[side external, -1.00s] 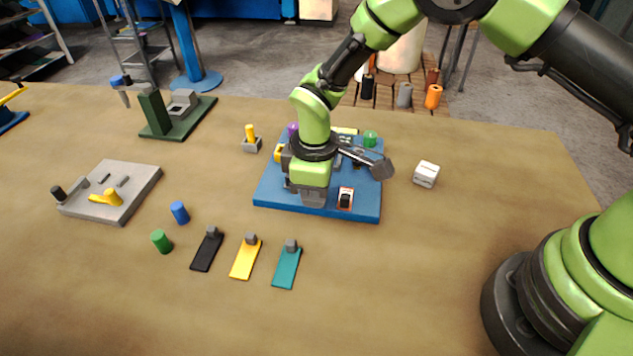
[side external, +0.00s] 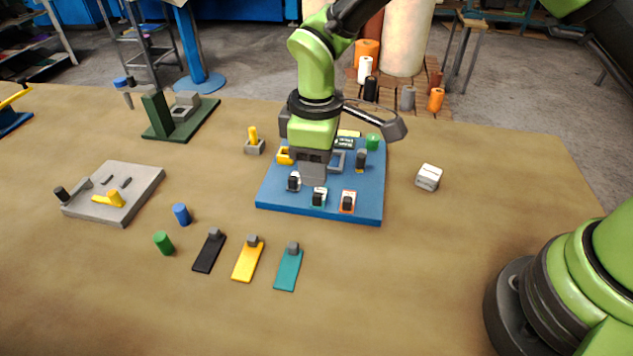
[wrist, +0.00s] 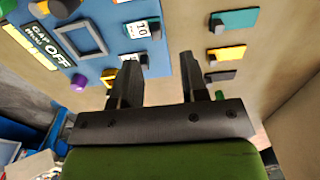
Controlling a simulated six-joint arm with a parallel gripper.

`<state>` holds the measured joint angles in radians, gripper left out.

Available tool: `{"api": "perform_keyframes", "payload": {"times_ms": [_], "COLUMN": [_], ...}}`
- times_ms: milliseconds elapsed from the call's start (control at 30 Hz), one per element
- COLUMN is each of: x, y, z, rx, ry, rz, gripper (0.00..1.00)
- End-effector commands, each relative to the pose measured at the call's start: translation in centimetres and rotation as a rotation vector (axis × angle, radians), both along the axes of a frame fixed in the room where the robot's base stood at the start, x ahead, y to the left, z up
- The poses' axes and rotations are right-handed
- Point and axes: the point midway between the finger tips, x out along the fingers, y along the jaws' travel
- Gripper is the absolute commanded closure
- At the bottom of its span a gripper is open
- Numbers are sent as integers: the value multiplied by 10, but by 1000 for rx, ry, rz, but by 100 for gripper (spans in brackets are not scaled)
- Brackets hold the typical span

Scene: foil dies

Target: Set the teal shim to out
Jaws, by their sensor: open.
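The teal shim (side external: 288,269) is a flat teal strip with a grey block at its far end. It lies on the tan table, rightmost of three strips in the side view. It also shows at the top right of the wrist view (wrist: 236,19). My gripper (side external: 312,178) is over the blue board (side external: 268,192), beyond the strips and apart from the teal one. In the wrist view my gripper (wrist: 157,65) has its fingers apart with nothing between them. The board carries framed switches along its front edge, one with a teal frame (side external: 318,198).
A yellow strip (side external: 248,261) and a black strip (side external: 209,252) lie left of the teal one. Green (side external: 163,243) and blue (side external: 182,214) cylinders stand nearby. A white block (side external: 428,177) sits right of the board. The table in front of the strips is clear.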

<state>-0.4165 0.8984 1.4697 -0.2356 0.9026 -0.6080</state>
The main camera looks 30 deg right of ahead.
Motion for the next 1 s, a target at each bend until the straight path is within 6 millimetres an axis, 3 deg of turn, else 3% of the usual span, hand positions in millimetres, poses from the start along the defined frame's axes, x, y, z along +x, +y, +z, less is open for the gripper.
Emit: {"api": "perform_keyframes", "payload": {"times_ms": [200, 567, 667, 867, 1000], "x": [0, 0, -1, -15, -42], "y": [0, 0, -4, -32, -60], "z": [26, 30, 40, 106, 155], "rx": [1, 1, 11, 84, 158], "ry": [-1, -1, -15, -100, -176], "rz": [0, -1, -30, -224, -410], "gripper": [60, 60, 60, 60, 60]}}
